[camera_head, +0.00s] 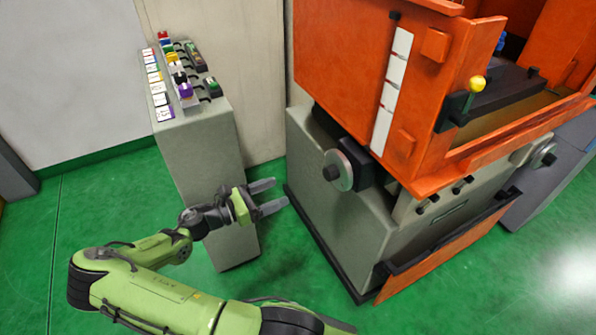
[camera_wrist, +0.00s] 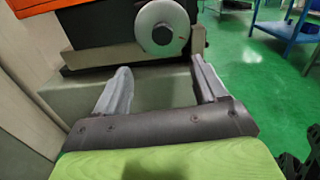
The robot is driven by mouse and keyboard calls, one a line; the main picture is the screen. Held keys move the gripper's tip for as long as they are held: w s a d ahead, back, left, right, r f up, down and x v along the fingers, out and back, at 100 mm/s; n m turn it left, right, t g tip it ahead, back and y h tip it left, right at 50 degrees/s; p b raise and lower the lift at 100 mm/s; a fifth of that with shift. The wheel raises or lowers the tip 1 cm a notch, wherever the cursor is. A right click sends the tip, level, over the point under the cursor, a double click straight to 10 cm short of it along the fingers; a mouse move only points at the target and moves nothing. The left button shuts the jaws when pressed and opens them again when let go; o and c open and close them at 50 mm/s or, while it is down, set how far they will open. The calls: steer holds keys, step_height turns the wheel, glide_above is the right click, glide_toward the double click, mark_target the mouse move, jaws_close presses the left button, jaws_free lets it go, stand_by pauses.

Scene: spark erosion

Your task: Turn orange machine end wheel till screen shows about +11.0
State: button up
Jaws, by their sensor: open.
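The orange machine (camera_head: 345,60) stands at the right of the head view on a grey base. Its end wheel (camera_head: 343,170) is a pale disc with a dark knob (camera_head: 331,173) on its left end face. My gripper (camera_head: 274,196) is open and empty, left of the wheel and a little lower, apart from it. In the wrist view the wheel (camera_wrist: 162,27) shows beyond the open fingers (camera_wrist: 160,80), near the top centre. A second wheel (camera_head: 543,155) is on the front at the right. I cannot make out a screen reading in either view.
A grey pedestal (camera_head: 200,150) with several coloured blocks and labels stands left of my gripper, close to it. An orange panel (camera_head: 440,255) slopes out low on the machine's front. Green floor (camera_head: 110,200) is clear at the left. Blue tables (camera_wrist: 285,30) stand far off.

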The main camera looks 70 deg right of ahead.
mark_target(326, 174)
steer(key=b+x, duration=0.3)
steer(key=x, duration=1.2)
steer(key=shift+s, duration=0.35)
steer(key=shift+c, duration=0.3)
steer(key=c, duration=1)
steer(key=shift+m+p, duration=0.35)
steer(key=shift+m, duration=0.45)
steer(key=o, duration=1.1)
steer(key=shift+c, duration=0.2)
